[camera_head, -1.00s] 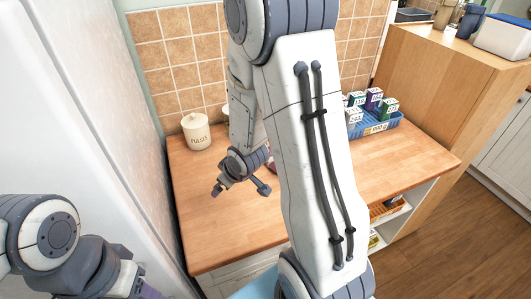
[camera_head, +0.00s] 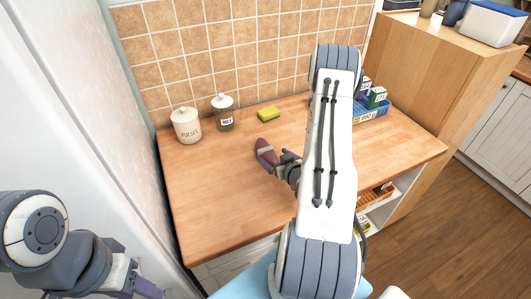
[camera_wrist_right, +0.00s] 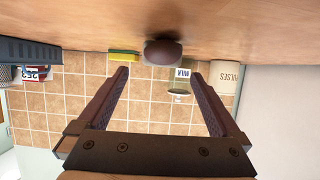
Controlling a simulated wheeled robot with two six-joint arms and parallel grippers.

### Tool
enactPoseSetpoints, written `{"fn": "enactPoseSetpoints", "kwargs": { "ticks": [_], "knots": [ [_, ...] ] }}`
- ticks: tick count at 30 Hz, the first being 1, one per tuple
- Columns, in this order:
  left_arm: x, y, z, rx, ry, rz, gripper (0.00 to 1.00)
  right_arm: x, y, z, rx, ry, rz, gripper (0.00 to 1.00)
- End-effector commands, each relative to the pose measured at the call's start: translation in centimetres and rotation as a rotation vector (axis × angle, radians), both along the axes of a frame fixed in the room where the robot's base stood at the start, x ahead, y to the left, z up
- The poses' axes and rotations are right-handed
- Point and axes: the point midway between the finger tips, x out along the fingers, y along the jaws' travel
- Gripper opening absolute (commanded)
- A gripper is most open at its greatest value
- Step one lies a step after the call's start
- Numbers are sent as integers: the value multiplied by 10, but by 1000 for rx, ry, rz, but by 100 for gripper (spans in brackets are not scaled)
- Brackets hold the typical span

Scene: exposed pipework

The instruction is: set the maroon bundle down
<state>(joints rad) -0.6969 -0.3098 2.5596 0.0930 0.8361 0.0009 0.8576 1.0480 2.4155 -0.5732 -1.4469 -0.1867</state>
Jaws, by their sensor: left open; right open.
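The maroon bundle (camera_head: 265,152) lies on the wooden counter (camera_head: 215,195), near its middle. In the right wrist view, which is upside down, the bundle (camera_wrist_right: 163,52) rests against the counter surface just beyond my fingertips. My right gripper (camera_head: 281,161) is open close beside the bundle, on its near right side; its two fingers (camera_wrist_right: 160,75) are spread with nothing held between them. My left gripper (camera_head: 148,290) is open at the lower left edge, away from the counter and partly cut off by the frame.
A pulses canister (camera_head: 186,126), a milk jar (camera_head: 223,113) and a yellow sponge (camera_head: 268,113) stand along the tiled wall. A blue crate of cartons (camera_head: 370,114) is at the back right, partly behind my right arm. The counter's left front is clear.

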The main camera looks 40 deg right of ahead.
Motion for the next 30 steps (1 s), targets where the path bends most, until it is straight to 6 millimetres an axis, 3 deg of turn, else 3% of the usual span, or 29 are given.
{"fn": "enactPoseSetpoints", "kwargs": {
  "ticks": [12, 21, 22, 28, 30],
  "knots": [
    [0, 0, 27, 0, 0, 1, 50, 45, -8, -16, 0, 2, 1, 100],
    [0, 0, 27, 0, 0, 2, 50, 50, -10, -20, 0, 2, 0, 100],
    [0, 0, 26, 0, 0, 2, 50, 50, -10, -20, 0, 2, 0, 96],
    [0, 0, 27, 0, 0, 1, 50, 50, -10, -20, 0, 2, 0, 20],
    [0, 0, 27, 0, 0, 1, 50, 50, -10, -19, 0, 1, 0, 5]
  ]
}}
